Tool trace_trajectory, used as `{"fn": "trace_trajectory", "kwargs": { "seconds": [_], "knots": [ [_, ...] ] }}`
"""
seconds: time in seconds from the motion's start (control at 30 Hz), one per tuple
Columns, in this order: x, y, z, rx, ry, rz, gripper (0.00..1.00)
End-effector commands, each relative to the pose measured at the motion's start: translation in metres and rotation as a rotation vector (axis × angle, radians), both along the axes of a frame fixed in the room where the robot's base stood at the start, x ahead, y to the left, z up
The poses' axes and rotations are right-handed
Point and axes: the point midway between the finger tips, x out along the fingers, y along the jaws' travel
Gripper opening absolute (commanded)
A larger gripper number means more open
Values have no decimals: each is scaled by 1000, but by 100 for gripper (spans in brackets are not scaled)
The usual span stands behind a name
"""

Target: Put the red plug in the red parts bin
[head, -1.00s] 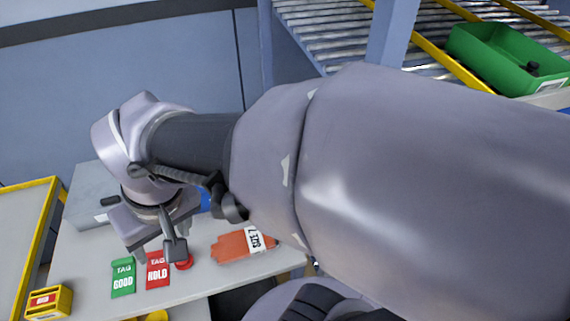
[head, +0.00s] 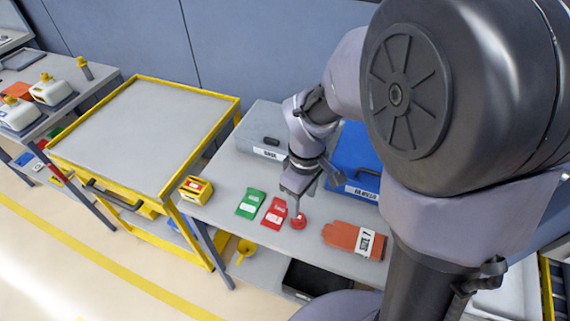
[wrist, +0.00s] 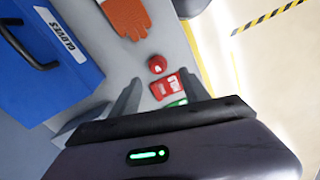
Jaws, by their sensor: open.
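The red plug (head: 298,222) stands on the grey bench top, just right of the red tag. In the wrist view the plug (wrist: 156,64) shows whole, ahead of my jaws. My gripper (head: 296,200) is open and empty, pointing down above the plug; its fingers (wrist: 160,82) show apart in the wrist view, with the red tag between them. I see no contact with the plug. Small red pieces (head: 43,145) show under the left bench, too small to tell whether one is the red parts bin.
Near the plug lie the red tag (head: 272,214), green tag (head: 250,203) and orange gloves (head: 345,237). The blue case (head: 357,160) and grey case (head: 258,133) stand behind. A yellow-edged cart (head: 150,125) stands left. A black bin (head: 288,290) sits below.

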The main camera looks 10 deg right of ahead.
Motion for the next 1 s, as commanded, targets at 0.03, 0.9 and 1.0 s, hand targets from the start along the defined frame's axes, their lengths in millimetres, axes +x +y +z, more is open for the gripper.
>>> {"fn": "trace_trajectory", "kwargs": {
  "seconds": [0.03, 0.9, 1.0],
  "knots": [
    [-1, 0, -22, 0, 4, 0, 54],
    [10, -1, -112, 1, -1, -4, 36],
    [10, -1, -112, 1, -1, -4, 16]
  ]
}}
